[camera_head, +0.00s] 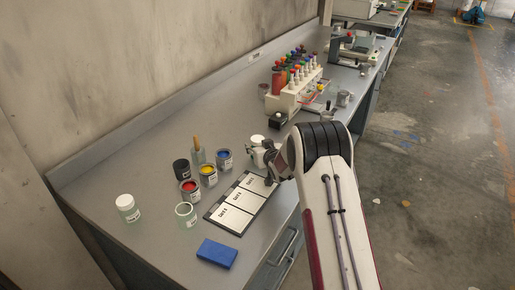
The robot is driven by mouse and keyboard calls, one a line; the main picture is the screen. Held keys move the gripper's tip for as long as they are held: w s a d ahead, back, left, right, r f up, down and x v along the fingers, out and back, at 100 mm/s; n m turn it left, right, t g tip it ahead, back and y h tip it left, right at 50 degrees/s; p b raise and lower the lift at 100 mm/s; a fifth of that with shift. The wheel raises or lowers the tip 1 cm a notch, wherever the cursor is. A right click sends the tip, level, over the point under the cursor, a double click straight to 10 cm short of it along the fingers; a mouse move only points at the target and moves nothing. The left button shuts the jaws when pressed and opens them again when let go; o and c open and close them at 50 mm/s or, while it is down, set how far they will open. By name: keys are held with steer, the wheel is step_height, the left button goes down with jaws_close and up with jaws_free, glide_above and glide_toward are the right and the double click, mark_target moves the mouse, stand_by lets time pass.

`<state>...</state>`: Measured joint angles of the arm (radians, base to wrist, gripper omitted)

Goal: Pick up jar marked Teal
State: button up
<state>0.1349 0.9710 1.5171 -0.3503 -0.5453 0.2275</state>
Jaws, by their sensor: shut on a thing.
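My gripper (264,156) is over the bench, just beyond the top end of the card strip. It is shut on a pale jar with a white lid (257,139), which is partly hidden by the gripper and wrist. I cannot read a label on this jar, so I cannot tell whether it is the one marked Teal. I also cannot tell whether its base touches the bench. Another white-lidded jar (128,208) stands apart at the left of the bench, its label too small to read.
Open tins of red (190,192), yellow (208,175) and blue (224,159) paint stand left of my gripper, near a black jar (181,170) and an empty glass jar (186,216). A card strip (230,221) and blue block (217,254) lie in front. A bottle rack (291,99) stands behind.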

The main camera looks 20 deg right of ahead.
steer(key=shift+r, duration=0.1)
steer(key=shift+r, duration=4.95)
